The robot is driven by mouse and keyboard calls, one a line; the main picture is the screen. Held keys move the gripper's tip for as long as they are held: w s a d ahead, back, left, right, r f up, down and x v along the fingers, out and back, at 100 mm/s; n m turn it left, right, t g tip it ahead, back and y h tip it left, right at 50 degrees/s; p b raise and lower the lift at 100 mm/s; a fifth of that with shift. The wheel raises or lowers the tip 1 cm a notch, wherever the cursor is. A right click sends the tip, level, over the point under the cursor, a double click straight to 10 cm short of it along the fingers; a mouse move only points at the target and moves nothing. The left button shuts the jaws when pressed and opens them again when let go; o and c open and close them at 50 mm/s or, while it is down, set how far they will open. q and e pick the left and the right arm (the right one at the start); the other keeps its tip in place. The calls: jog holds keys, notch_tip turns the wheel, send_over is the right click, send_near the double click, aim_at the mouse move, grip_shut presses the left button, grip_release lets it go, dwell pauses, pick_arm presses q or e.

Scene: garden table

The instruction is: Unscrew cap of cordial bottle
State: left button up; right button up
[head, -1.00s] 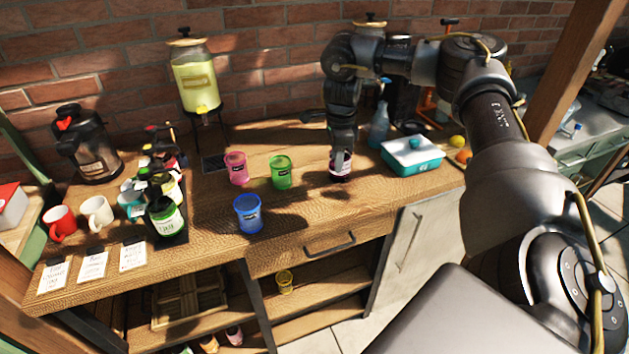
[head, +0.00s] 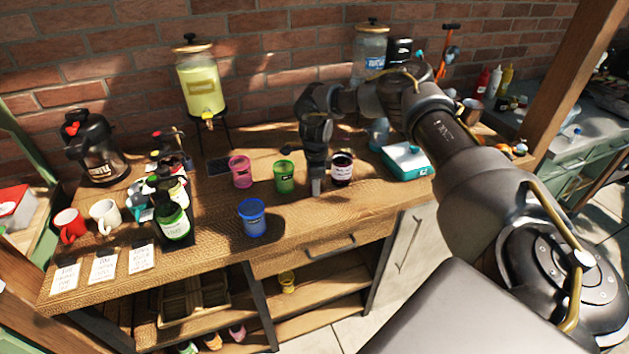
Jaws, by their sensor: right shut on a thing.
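The cordial bottle (head: 342,172) is a short dark jar with a white label, upright on the wooden table right of the green cup. Its top shows as a dark round opening with a pale rim, with no cap seen on it. My right gripper (head: 316,188) points down just left of the bottle, apart from it, low over the table. It is shut on the cap, which is mostly hidden by the fingers. My left gripper is not in view.
Pink (head: 240,172), green (head: 284,177) and blue (head: 252,217) cups stand left of my gripper. A teal box (head: 407,161) sits to the right. A drink dispenser (head: 201,90) stands behind. The table front before the gripper is clear.

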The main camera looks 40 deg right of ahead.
jog(key=shift+f, duration=0.15)
jog(key=o, duration=1.1)
notch_tip(320, 180, up, 12)
jog(key=b, duration=0.3)
jog(key=shift+r, duration=0.25)
